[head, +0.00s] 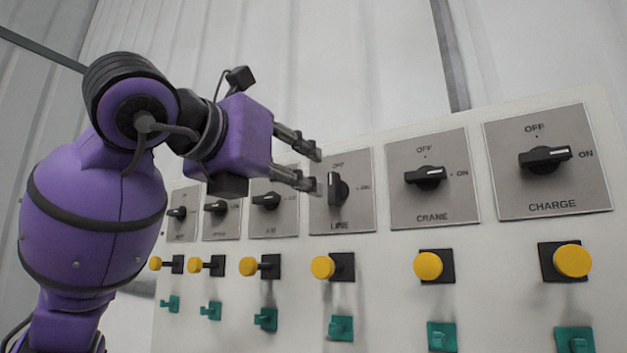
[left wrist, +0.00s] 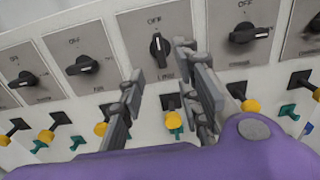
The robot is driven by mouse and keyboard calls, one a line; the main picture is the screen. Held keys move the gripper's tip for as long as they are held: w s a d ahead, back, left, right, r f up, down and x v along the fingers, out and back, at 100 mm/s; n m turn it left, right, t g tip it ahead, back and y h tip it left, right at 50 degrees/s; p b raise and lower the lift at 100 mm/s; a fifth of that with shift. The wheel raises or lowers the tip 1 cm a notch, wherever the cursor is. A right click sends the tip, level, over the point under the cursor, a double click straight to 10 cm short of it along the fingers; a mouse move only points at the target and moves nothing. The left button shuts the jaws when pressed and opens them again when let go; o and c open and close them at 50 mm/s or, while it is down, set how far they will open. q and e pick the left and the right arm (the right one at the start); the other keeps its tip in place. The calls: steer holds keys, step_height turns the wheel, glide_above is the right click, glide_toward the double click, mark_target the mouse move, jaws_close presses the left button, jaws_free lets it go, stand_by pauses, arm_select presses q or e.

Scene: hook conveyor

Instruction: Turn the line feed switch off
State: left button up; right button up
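The line switch (head: 338,190) is a black rotary knob on a grey plate labelled LINE, with OFF at its top and ON at its right. Its handle stands upright, towards OFF; it also stands upright in the left wrist view (left wrist: 159,48). My left gripper (head: 314,171) is open and empty, with its fingertips just in front of the knob's upper left in the head view. In the left wrist view its two fingers (left wrist: 160,62) are spread either side of the knob, apart from it. My right gripper is not in view.
The crane switch (head: 426,177) and charge switch (head: 544,158) are to the right, their handles lying sideways towards ON. Several similar switches are to the left. Yellow push buttons (head: 428,265) and green toggles (head: 441,337) stick out in rows below.

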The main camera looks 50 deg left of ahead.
arm_select(q)
steer(key=shift+v, duration=1.25)
steer(key=shift+f, duration=0.1)
